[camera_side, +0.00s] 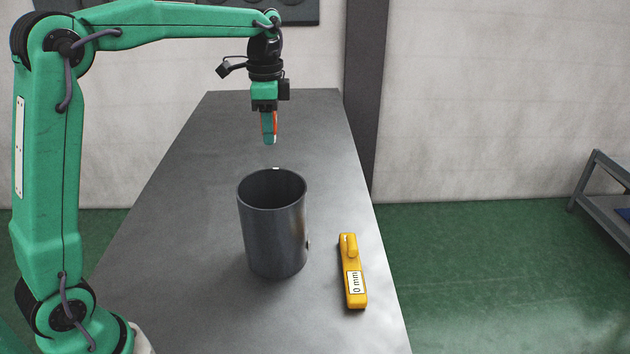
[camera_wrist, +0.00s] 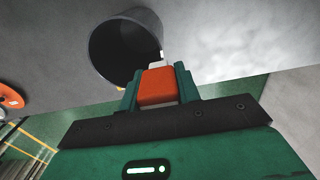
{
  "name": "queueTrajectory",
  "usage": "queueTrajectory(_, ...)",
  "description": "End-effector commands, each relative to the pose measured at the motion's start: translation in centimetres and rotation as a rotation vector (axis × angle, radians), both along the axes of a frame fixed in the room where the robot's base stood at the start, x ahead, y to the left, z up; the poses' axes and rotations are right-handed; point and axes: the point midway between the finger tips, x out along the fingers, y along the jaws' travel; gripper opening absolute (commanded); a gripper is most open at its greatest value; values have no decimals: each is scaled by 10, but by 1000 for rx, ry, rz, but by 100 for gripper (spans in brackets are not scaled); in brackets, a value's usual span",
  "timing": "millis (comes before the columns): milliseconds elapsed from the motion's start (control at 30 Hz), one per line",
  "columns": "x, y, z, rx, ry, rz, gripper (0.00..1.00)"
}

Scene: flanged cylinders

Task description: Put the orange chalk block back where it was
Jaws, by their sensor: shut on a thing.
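The orange chalk block (camera_wrist: 157,88) is between the two teal fingers of my gripper (camera_wrist: 158,84) in the wrist view, with a pale tip at its far end. My gripper is shut on it. In the side view my gripper (camera_side: 269,138) points down above the far side of a dark grey open cylinder (camera_side: 272,235), apart from its rim. Only a thin orange strip of the block (camera_side: 275,124) shows there, the rest hidden by a finger. The cylinder stands upright on the table and also shows in the wrist view (camera_wrist: 105,62). A small white mark sits on its rim.
A yellow gauge (camera_side: 353,272) labelled "0 mm" lies right of the cylinder on the grey table (camera_side: 180,230). The table is clear left of and behind the cylinder. A grey rack (camera_side: 600,190) stands far right.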

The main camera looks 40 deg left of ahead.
Motion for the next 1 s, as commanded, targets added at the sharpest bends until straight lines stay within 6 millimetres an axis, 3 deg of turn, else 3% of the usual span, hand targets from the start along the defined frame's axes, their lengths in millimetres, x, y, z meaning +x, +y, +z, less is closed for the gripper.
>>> queueTrajectory(367, 39, -29, -37, 0, 3, -4, 9)
queueTrajectory(700, 87, -83, -103, 0, 3, -4, 9)
queueTrajectory(1000, 110, -122, -149, 1, 1, -2, 9)
